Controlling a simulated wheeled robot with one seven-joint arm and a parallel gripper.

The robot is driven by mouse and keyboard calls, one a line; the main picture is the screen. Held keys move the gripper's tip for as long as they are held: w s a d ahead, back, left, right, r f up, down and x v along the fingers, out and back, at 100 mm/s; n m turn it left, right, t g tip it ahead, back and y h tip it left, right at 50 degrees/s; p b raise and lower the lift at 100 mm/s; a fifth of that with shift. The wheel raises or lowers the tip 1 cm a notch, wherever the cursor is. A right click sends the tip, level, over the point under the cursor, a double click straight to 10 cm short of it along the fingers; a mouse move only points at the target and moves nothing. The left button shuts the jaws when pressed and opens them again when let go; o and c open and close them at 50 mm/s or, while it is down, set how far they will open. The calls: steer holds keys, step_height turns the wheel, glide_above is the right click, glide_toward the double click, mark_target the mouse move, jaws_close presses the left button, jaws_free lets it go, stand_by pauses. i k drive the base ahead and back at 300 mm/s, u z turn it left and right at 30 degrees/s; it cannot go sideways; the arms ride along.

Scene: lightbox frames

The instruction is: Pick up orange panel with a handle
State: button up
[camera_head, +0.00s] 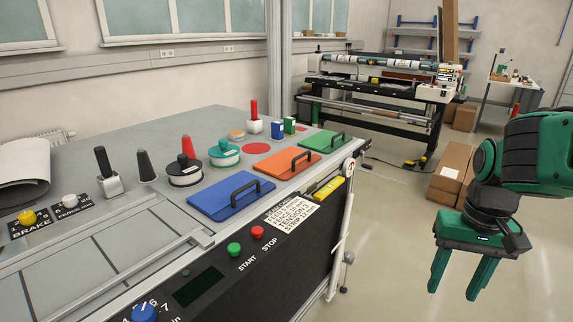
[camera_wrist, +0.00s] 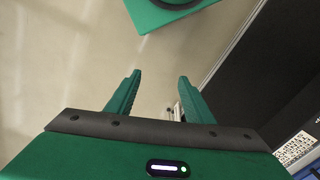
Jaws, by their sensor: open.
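The orange panel (camera_head: 270,163) lies flat on the grey machine table, between a blue panel (camera_head: 222,200) and a green panel (camera_head: 320,143). A dark handle (camera_head: 302,160) stands up on its right side. My gripper (camera_head: 457,287) is at the right in the head view, off the table's side and above the floor, with its fingers pointing down. It is open and empty, and well apart from the orange panel. In the wrist view the two green fingers (camera_wrist: 157,95) are spread with only floor between them. I cannot see the orange panel in the wrist view.
Behind the panels stand red, green and blue-topped items, such as a teal disc (camera_head: 224,150). The table front carries a green START button (camera_head: 234,249) and a red STOP button (camera_head: 257,232). Cardboard boxes (camera_head: 452,168) stand on the floor behind my arm.

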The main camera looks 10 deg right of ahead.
mark_target(284, 166)
steer(key=u, duration=1.2)
steer(key=k, duration=0.85)
steer(key=z, duration=0.65)
steer(key=i, duration=1)
steer(key=u, duration=0.05)
